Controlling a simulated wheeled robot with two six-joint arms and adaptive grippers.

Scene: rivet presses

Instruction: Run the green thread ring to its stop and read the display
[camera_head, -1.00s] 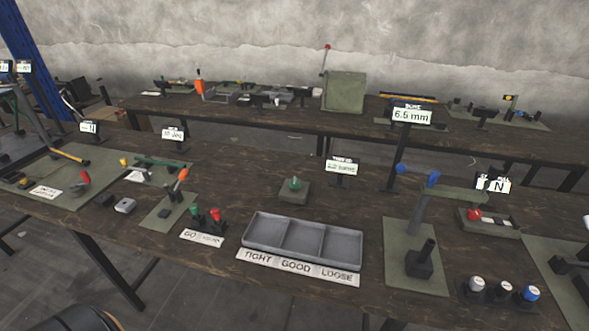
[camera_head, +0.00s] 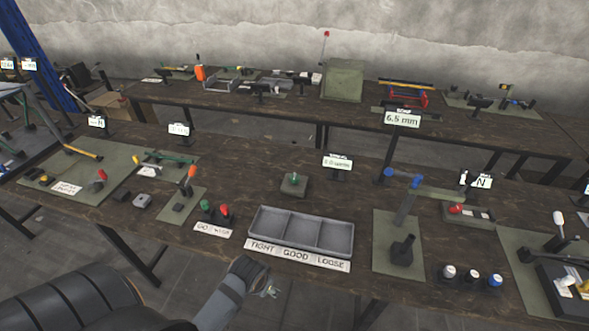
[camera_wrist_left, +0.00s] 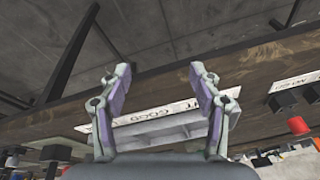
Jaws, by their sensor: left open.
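The green thread ring (camera_head: 294,178) appears as a small green piece on a grey-green square base (camera_head: 294,187) in the middle of the near table. A small display (camera_head: 337,162) stands behind it to the right; its text is too blurred to read. My left gripper (camera_head: 268,291) is in front of the table's near edge, well short of the ring and below the labelled tray. In the left wrist view its two fingers (camera_wrist_left: 160,78) are spread apart with nothing between them. The ring is not clearly seen there. My right gripper is not in view.
A grey three-part tray (camera_head: 301,233) with a TIGHT, GOOD, LOOSE label (camera_head: 297,255) lies between my gripper and the ring. Green and red gauges (camera_head: 215,210) stand left of it, a lever press (camera_head: 404,230) right. The table around the ring's base is clear.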

